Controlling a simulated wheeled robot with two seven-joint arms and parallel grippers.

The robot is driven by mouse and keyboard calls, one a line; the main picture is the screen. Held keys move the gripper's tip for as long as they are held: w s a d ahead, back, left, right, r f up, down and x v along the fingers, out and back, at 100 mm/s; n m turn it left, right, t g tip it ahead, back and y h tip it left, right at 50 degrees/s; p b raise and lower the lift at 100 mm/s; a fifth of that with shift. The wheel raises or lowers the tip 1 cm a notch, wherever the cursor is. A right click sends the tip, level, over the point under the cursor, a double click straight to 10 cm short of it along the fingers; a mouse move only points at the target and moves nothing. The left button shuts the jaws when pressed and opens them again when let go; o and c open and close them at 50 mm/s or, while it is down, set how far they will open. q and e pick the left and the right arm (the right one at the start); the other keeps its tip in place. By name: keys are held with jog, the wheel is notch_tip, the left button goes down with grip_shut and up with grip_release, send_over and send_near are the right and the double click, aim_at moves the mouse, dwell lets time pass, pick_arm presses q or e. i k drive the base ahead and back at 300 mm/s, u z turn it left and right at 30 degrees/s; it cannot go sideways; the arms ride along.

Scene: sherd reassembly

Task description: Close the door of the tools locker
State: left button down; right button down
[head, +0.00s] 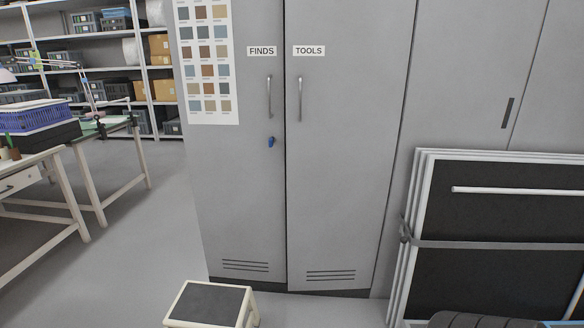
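The tools locker door (345,170) is the right-hand grey door, with a white TOOLS label (309,50) and a vertical metal handle (300,98) near its left edge. Vent slots show near its bottom. Its lower left corner sits slightly lower and farther forward than the neighbouring door's edge, so it looks slightly ajar. The gap is narrow and no locker inside shows. The finds locker door (235,190) at its left looks flush, with its own handle (268,97) and a blue key or tag (271,142) below. Neither gripper is in view.
A low step stool (210,304) with a dark top stands before the finds door. Framed dark panels (495,225), strapped together, lean at the right beside the tools door. A worktable (60,170) and shelves (95,70) stand at the left. Open floor (130,250) lies between.

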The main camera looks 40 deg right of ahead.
aim_at(347, 63)
jog(key=z, duration=0.85)
jog(key=i, duration=1.05)
jog(key=z, duration=1.45)
